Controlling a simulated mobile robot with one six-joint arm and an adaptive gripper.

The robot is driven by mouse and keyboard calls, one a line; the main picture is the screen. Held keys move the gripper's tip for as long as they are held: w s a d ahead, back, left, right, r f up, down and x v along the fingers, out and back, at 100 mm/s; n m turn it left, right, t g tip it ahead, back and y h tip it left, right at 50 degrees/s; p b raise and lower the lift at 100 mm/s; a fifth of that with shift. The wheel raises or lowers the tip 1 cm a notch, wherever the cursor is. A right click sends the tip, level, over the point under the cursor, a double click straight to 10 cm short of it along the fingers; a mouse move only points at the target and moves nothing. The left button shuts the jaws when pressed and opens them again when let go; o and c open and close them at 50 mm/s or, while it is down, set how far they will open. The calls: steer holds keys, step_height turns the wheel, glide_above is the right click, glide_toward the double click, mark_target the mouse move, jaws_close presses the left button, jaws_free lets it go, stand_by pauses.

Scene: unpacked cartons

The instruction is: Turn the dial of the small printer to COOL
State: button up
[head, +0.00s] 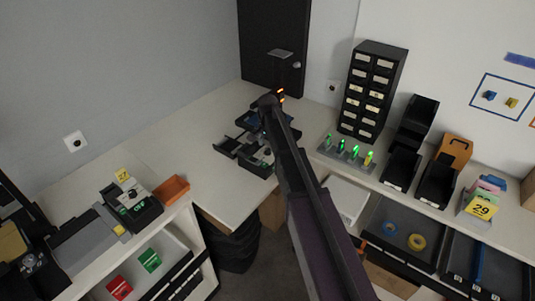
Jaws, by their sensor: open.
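A small black device with a pale top and green marks (135,206) stands on the left counter; it may be the small printer, but I cannot be sure. A dial and its lettering are too small to make out. My gripper (281,96) is at the far end of my arm, over the back corner of the counter. Two small orange marks show at its tip. It is open, with nothing seen between its fingers, and well apart from the black device, to the right of it and farther back.
Black open bins (257,165) lie on the corner counter, partly behind my arm. Bare counter (160,150) lies behind the device.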

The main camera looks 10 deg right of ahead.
steer(key=shift+f+b, duration=0.8)
steer(key=shift+f, duration=0.25)
jaws_close()
